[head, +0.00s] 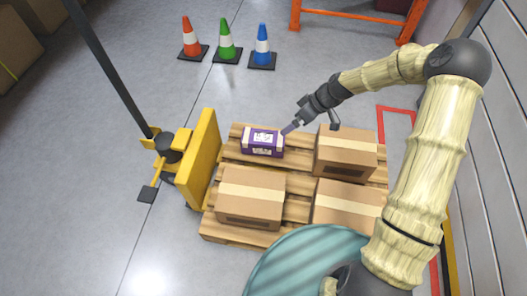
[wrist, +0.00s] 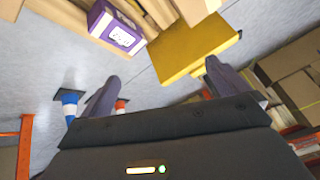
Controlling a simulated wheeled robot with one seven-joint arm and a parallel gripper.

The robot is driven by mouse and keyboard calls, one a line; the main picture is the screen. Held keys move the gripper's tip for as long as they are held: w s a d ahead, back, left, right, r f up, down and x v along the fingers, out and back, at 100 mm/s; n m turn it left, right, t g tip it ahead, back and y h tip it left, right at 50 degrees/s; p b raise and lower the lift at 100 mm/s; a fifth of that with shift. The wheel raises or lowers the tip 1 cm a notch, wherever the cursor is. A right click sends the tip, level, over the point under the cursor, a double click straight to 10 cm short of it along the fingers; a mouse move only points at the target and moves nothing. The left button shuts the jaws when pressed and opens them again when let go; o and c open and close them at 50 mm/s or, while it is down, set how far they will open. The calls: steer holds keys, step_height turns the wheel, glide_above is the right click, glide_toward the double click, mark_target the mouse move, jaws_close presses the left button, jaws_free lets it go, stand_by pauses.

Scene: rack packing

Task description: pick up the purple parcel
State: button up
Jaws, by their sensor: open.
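The purple parcel (head: 263,142) has white labels and lies on the wooden pallet (head: 232,237) at its back left. In the wrist view the purple parcel (wrist: 118,27) shows at the top, left of centre, beyond the fingertips. My gripper (head: 289,130) is just to the right of the parcel in the head view, its finger close to the parcel's right end. Whether it touches cannot be told. In the wrist view my gripper (wrist: 160,75) has its two fingers spread wide apart, with nothing between them.
Brown cartons (head: 251,196), (head: 346,153) and (head: 348,203) share the pallet. A yellow upright plate (head: 199,157) stands at its left. Orange (head: 190,38), green (head: 226,40) and blue (head: 262,45) cones stand behind.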

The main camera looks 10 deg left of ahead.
mark_target(282, 143)
steer(key=w+a+f+n+y+b, duration=0.1)
steer(key=w+f+y+b, duration=0.1)
steer(key=f+b, duration=0.4)
steer(key=w+a+f+n+t+y+b, duration=0.1)
steer(key=w+f+b, duration=0.4)
steer(key=f, duration=0.7)
steer(key=w+a+f+t+y+b, duration=0.1)
steer(key=w+a+f+y+b, duration=0.2)
steer(key=f+b, duration=0.6)
steer(key=shift+w+f+n, duration=0.4)
steer(key=shift+w, duration=0.05)
steer(key=shift+w+f, duration=0.2)
steer(key=shift+r, duration=0.1)
steer(key=shift+b+x, duration=0.65)
steer(key=shift+x, duration=0.5)
